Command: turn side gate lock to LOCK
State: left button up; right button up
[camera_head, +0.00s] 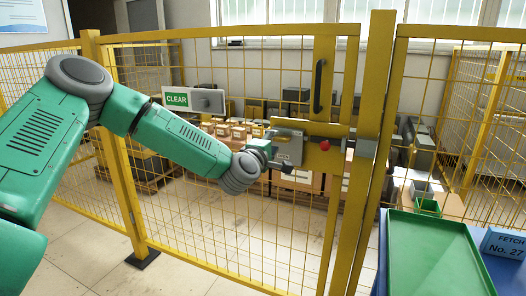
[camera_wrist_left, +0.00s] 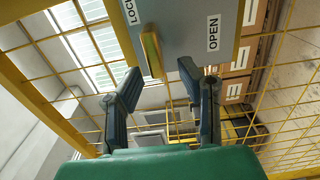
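The side gate lock is a grey plate (camera_head: 291,146) on the yellow gate; its face also fills the top of the left wrist view (camera_wrist_left: 185,25). It carries a white LOCK label (camera_wrist_left: 130,10) and a white OPEN label (camera_wrist_left: 213,32). A yellow lever (camera_wrist_left: 151,53) stands out between the labels; I cannot tell which label it is set to. My left gripper (camera_head: 282,152) is at the lock, and in the left wrist view its two dark fingers (camera_wrist_left: 160,72) are spread on either side of the lever, with visible gaps. My right gripper is out of view.
The yellow mesh gate (camera_head: 225,37) has a black handle (camera_head: 318,86) above the lock and a red knob (camera_head: 325,145) right of it. A CLEAR sign (camera_head: 177,99) shows behind my left arm. A green tray (camera_head: 435,255) lies on a blue surface at lower right.

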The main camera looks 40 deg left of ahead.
pick_arm(q)
jog(key=v, duration=0.9)
jog(key=shift+a, duration=0.4)
jog(key=shift+s+d, duration=0.15)
jog(key=s+d+f+m+g+h, duration=0.25)
jog(key=s+d+f+m, duration=0.2)
jog(key=f, duration=0.35)
jog(key=s+d+f+m+g+h+p, duration=0.1)
jog(key=s+d+f+m+g+h, duration=0.15)
jog(key=s+d+f+m, duration=0.4)
jog(key=s+d+f+m+g+h, duration=0.1)
jog(key=d+f+m+g, duration=0.2)
jog(key=f, duration=0.7)
jog(key=s+f+m+g, duration=0.3)
jog(key=s+f+g, duration=0.1)
jog(key=s, duration=0.8)
jog(key=s+f+m+g+y, duration=0.1)
jog(key=s+f+m+g, duration=0.3)
jog(key=s+f, duration=0.3)
jog(key=s, duration=0.5)
jog(key=shift+s+m+g+y+p, duration=0.3)
jog(key=shift+s+g+p, duration=0.05)
jog(key=shift+g+p, duration=0.05)
